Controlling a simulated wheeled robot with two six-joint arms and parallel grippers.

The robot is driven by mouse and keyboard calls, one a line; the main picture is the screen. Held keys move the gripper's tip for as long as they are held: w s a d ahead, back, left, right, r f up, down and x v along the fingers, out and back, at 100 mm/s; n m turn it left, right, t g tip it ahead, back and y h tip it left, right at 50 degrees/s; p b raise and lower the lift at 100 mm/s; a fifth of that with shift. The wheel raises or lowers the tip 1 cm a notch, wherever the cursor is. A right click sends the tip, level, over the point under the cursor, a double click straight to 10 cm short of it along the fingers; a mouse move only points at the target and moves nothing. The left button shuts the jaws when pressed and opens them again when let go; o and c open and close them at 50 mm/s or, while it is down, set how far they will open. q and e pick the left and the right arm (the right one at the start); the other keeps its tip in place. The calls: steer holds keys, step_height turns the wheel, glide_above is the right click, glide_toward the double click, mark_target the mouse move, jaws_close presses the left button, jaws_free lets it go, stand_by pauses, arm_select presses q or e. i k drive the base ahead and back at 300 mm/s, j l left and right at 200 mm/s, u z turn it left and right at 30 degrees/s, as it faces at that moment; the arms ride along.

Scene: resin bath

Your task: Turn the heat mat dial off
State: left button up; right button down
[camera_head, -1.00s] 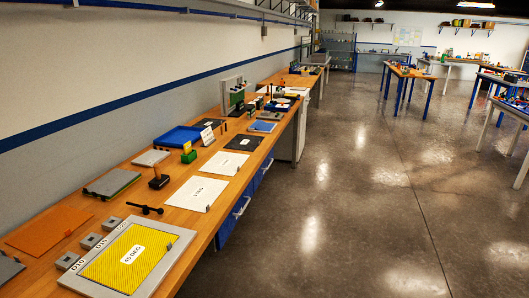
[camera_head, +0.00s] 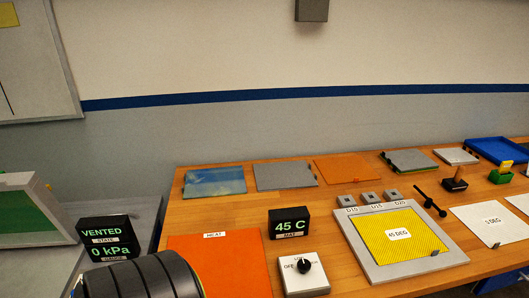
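The heat mat dial (camera_head: 303,265) is a black round knob on a white control box (camera_head: 304,281) at the bottom centre of the head view. "OFF" is printed to the knob's left; the other markings are too small to read surely. The knob's light pointer mark seems to point up, not at OFF. A black display (camera_head: 289,222) behind the box reads "45 C" with "MAT" below. The orange heat mat (camera_head: 235,262), labelled "HEAT", lies left of the box. A dark ribbed shape, which I cannot identify, covers its lower left. Neither gripper is in view.
A grey frame with a yellow 45 DEG sheet (camera_head: 385,236) lies right of the box. Flat panels (camera_head: 285,175) line the back of the bench. A display (camera_head: 106,239) reading "VENTED" and "0 kPa" stands at left. The wall closes the back.

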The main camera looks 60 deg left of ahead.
mark_target(303, 266)
steer(key=u, duration=1.35)
